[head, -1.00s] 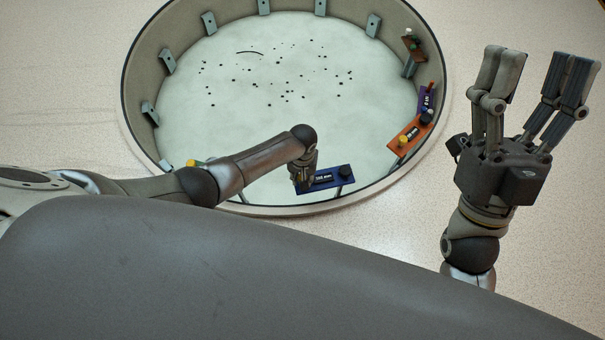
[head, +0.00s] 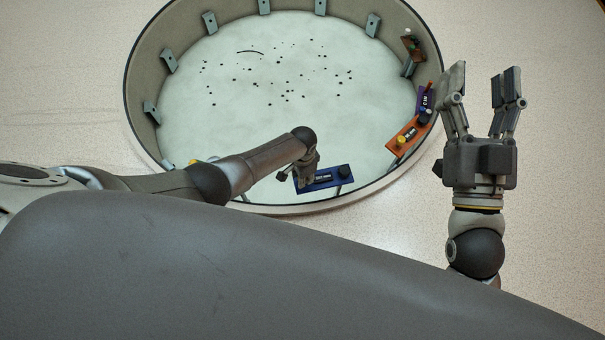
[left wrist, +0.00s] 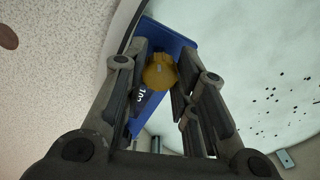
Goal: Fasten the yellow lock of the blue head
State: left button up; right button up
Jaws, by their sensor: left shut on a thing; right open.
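The blue head (head: 332,179) is a blue bar with a dark label and a black knob (head: 344,171), at the near inner wall of the round ring. Its yellow lock (left wrist: 160,73) is a round yellow knob with a small slot mark, seen in the left wrist view on the blue head (left wrist: 172,35). My left gripper (head: 298,182) is over the left end of the blue head, its fingers shut on the lock from both sides. In the head view the gripper hides the lock. My right gripper (head: 484,86) is open and empty, pointing up, outside the ring at the right.
The ring (head: 132,105) has grey brackets along its inner wall. An orange head (head: 404,139) with a yellow knob, a purple head (head: 425,101) and a brown piece (head: 413,46) sit at its right wall. Small black specks lie on the pale floor. My left arm crosses the near rim.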

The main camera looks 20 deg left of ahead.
pick_arm(q)
jog(key=m, duration=0.5)
jog(key=shift+m, duration=0.4)
dwell(0.4)
jog(key=o, duration=1)
jog(key=shift+o, duration=0.2)
jog(key=shift+r, duration=0.1)
notch_tip(320, 180, up, 12)
jog(key=shift+d, duration=0.1)
dwell(0.4)
